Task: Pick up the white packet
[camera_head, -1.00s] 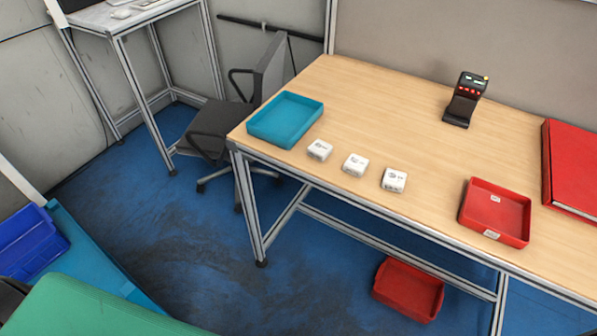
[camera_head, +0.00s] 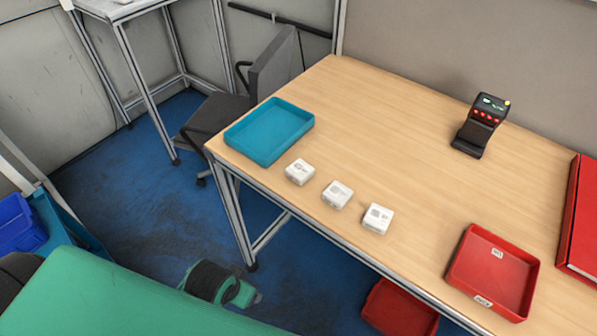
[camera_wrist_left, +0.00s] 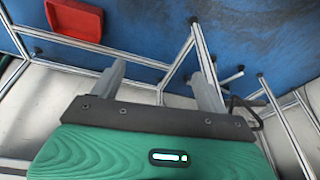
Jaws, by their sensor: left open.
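Which one the task means cannot be told. My left gripper (camera_wrist_left: 157,78) is open and empty in the left wrist view, with floor and table frame beyond its fingers. In the head view a black and green part of my left arm shows below and in front of the table, clear of the packets. My right gripper is not in view.
A teal tray (camera_head: 268,132) lies left of the packets. A black scanner (camera_head: 480,124) stands at the back. A red tray (camera_head: 457,262) and a red binder (camera_head: 580,220) are on the right. A red bin (camera_wrist_left: 75,19) is on the floor. The middle of the table (camera_head: 390,130) is clear.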

